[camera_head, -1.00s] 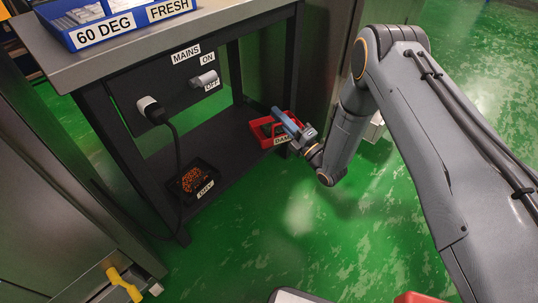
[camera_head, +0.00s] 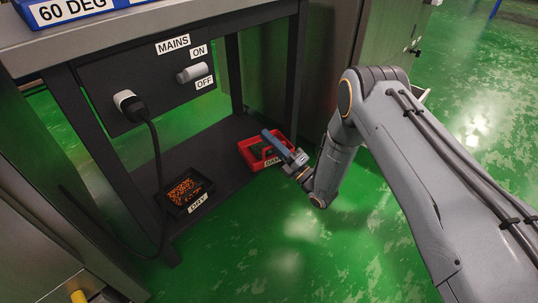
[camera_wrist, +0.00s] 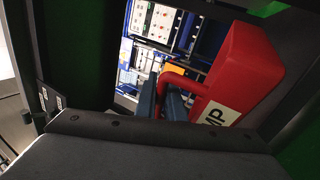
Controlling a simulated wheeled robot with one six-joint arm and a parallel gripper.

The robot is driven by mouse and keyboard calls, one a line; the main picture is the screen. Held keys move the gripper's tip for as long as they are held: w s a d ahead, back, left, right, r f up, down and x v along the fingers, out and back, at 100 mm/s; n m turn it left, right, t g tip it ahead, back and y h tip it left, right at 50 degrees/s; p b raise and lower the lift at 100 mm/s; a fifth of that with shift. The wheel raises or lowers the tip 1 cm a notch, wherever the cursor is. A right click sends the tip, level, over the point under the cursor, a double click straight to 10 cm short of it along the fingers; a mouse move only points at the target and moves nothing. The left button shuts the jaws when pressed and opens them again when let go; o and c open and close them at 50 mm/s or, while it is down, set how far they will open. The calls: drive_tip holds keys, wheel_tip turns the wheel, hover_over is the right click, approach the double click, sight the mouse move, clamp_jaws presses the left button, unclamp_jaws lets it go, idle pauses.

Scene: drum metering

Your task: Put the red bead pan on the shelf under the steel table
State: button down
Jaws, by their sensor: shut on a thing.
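The red pan (camera_head: 250,161), with a white label reading DAMP in part, is at the right end of the dark lower shelf (camera_head: 222,158) under the steel table (camera_head: 165,19). My gripper (camera_head: 277,144) is shut on the pan's handle from the front right. In the wrist view the red handle (camera_wrist: 178,82) passes between my blue-grey fingers (camera_wrist: 162,98), and the red pan wall (camera_wrist: 240,70) stands to their right. The pan's inside is mostly hidden. I cannot tell whether its base touches the shelf.
A black pan of orange beads labelled DRY (camera_head: 187,190) sits at the shelf's left front. The table's right front leg (camera_head: 297,75) is close to the pan. Green floor in front is clear.

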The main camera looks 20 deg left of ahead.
sight(269, 156)
wheel_tip(269, 156, down, 5)
drive_tip(key=b, duration=0.2)
drive_tip(key=shift+f+b, duration=0.1)
drive_tip(key=shift+b, duration=0.25)
drive_tip(key=c, duration=1.8)
unclamp_jaws()
drive_tip(key=shift+c, duration=0.2)
drive_tip(key=shift+d, duration=0.1)
